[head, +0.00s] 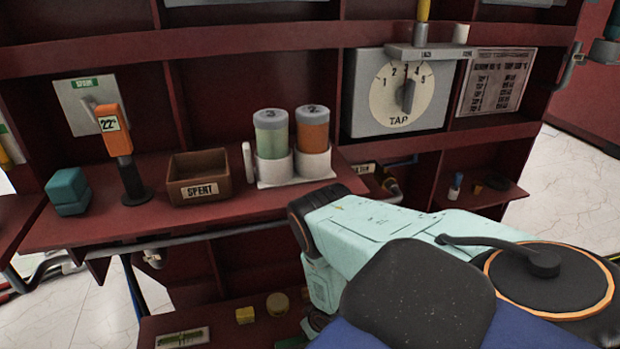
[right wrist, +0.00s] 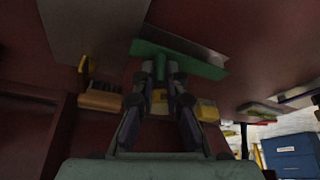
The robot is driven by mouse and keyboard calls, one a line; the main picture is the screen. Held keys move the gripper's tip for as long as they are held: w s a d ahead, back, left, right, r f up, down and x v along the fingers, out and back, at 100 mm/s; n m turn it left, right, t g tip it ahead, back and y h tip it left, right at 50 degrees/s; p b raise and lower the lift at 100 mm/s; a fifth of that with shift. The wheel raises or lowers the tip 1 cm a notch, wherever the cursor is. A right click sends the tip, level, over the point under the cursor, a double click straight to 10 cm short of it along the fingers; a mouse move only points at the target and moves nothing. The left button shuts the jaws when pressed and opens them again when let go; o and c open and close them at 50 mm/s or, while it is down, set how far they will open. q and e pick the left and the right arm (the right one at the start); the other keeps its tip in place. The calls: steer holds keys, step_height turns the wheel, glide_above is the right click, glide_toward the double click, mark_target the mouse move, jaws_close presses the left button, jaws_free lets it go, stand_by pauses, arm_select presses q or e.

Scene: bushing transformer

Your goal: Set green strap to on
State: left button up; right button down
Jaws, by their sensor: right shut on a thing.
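In the right wrist view, a green bar (right wrist: 190,62) lies across the picture just beyond my right gripper (right wrist: 160,78). A narrow green part of it runs down between the fingertips, and the gripper is shut on it. I take this to be the green strap. A grey plate lies along the bar's upper edge. In the head view, a pale plate with a green strip (head: 182,339) lies on the lower shelf; I cannot tell whether it is the same thing. The right gripper is hidden in the head view, behind my arm and the upper shelf.
The dark red cabinet's upper shelf (head: 100,232) holds a teal block (head: 68,191), an orange-topped tool (head: 115,130), a brown box (head: 199,177) and two canisters (head: 292,140). A yellow block (head: 245,315) sits on the lower shelf. A wooden brush (right wrist: 100,97) shows in the wrist view.

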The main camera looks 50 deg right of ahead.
steer(key=shift+d, duration=0.1)
stand_by(0.3)
steer(key=c, duration=1.4)
jaws_free()
steer(key=shift+s+r, duration=0.1)
steer(key=shift+r, duration=0.15)
steer(key=s, duration=0.4)
steer(key=s+a, duration=0.1)
steer(key=s, duration=0.3)
steer(key=s+a, duration=0.1)
steer(key=s, duration=0.3)
steer(key=shift+a+r, duration=0.15)
steer(key=shift+r, duration=0.15)
